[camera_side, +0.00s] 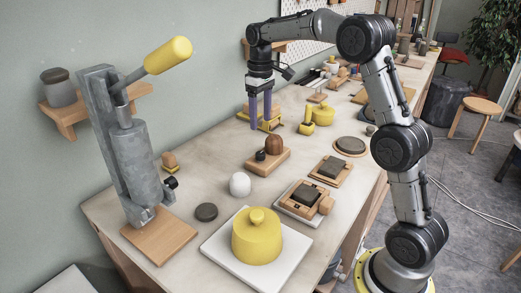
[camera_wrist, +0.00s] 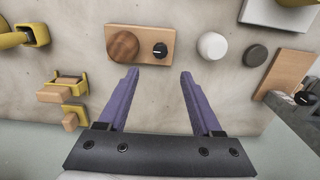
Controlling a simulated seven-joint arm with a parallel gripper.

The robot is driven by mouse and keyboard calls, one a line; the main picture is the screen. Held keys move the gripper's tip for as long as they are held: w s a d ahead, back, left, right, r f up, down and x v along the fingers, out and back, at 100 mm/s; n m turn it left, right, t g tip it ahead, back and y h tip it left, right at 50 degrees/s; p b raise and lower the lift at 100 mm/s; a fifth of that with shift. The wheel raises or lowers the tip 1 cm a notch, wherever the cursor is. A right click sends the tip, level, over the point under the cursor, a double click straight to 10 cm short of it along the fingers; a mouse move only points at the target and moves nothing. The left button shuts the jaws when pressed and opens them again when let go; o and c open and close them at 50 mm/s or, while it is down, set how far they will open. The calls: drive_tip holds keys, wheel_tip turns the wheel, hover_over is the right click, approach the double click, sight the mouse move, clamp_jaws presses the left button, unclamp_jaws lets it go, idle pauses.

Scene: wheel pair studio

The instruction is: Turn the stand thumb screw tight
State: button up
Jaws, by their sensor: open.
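The grey stand (camera_side: 120,150) rises from a wooden base (camera_side: 160,238) at the left of the table, with a yellow-handled lever on top. A small black knob (camera_side: 171,182) sticks out at its side and looks like the thumb screw. In the wrist view the black knob (camera_wrist: 303,98) shows at the lower right edge beside grey metal. My gripper (camera_side: 260,122) is open and empty, pointing down above the table, well to the right of the stand. In the wrist view its purple fingers (camera_wrist: 159,72) are apart with bare table between them.
A wooden block (camera_wrist: 172,33) with a wooden dome and black dial lies just beyond the fingertips. A white ball (camera_side: 240,184), a dark disc (camera_side: 206,212) and a yellow lidded pot (camera_side: 257,240) on a white board (camera_side: 215,247) stand nearer the stand. Yellow brackets (camera_wrist: 75,85) lie left.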

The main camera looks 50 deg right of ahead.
sight(260, 153)
wheel_tip(260, 153, down, 11)
drive_tip(key=shift+f, duration=0.2)
idle(0.3)
clamp_jaws()
